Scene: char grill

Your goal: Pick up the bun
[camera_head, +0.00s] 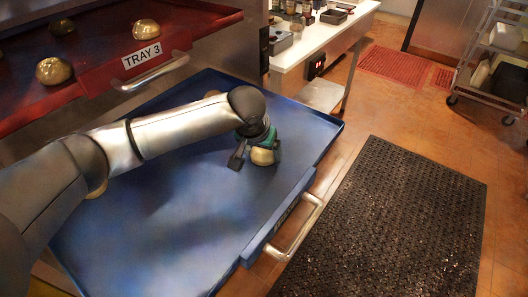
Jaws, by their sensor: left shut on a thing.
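A round golden bun (263,157) sits on the blue tray (160,225), towards its right side. My left gripper (252,158) reaches over the tray from the left and is shut on this bun, with a dark finger at its left side. The bun looks low, at or near the tray surface; I cannot tell whether it touches. Another bun shows in part behind my left arm near the tray's back, and one more is mostly hidden under the forearm. My right gripper is not in view.
A red tray (215,17) labelled TRAY 3 is above at the upper left, with several buns (54,70). The blue tray's metal handle (296,228) sticks out at the right. A black floor mat (390,220), a white table (325,35) and a wheeled rack (490,60) stand beyond.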

